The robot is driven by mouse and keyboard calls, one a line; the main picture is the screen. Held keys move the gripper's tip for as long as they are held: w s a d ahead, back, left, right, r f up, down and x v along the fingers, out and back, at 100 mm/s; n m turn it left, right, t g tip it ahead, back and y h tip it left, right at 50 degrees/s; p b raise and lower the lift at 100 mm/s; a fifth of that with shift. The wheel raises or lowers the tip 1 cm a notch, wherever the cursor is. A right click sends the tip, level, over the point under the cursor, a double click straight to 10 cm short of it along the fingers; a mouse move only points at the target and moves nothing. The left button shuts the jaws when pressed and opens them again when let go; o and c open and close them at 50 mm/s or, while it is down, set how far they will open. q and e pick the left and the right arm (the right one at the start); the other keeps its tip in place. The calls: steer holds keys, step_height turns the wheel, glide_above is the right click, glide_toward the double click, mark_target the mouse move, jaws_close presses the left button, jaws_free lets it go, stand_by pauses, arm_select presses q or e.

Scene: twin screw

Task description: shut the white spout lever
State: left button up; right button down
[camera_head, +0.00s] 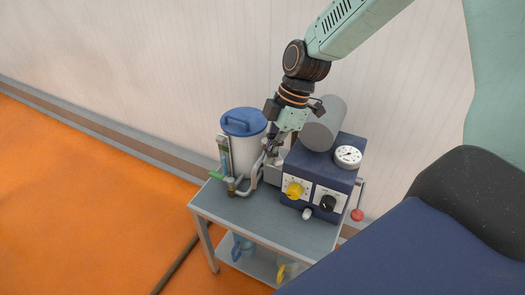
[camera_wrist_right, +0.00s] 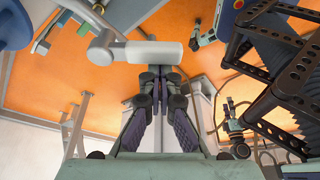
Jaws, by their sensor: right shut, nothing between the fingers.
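The white spout lever (camera_wrist_right: 150,52) shows in the right wrist view as a pale bar joined to a metal pipe at its left. In the head view a pale upright piece (camera_head: 257,167), likely the same lever, stands by the pipe in front of the blue-lidded white container (camera_head: 243,150). My right gripper (camera_head: 270,148) is above and behind it, pointing down. In the wrist view its fingers (camera_wrist_right: 160,78) are shut and empty, with the tips close to the bar. I cannot tell whether they touch it. My left gripper is not in view.
A blue box (camera_head: 318,178) with a yellow knob (camera_head: 294,190), black knob (camera_head: 327,203) and gauge (camera_head: 348,156) stands right of the lever. A green handle (camera_head: 217,175) sits at left. The front of the grey cart top (camera_head: 265,220) is clear.

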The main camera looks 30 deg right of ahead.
steer(key=d+n, duration=0.1)
steer(key=d+n+g, duration=0.1)
steer(key=n, duration=0.1)
steer(key=d+n, duration=0.1)
steer(key=n, duration=0.1)
steer(key=shift+s+g+p, duration=0.3)
steer(key=shift+g, duration=0.1)
steer(key=shift+w+d+n+p, duration=0.1)
steer(key=shift+d+n+p, duration=0.35)
steer(key=shift+n, duration=0.55)
steer(key=shift+d, duration=0.25)
steer(key=shift+a, duration=0.1)
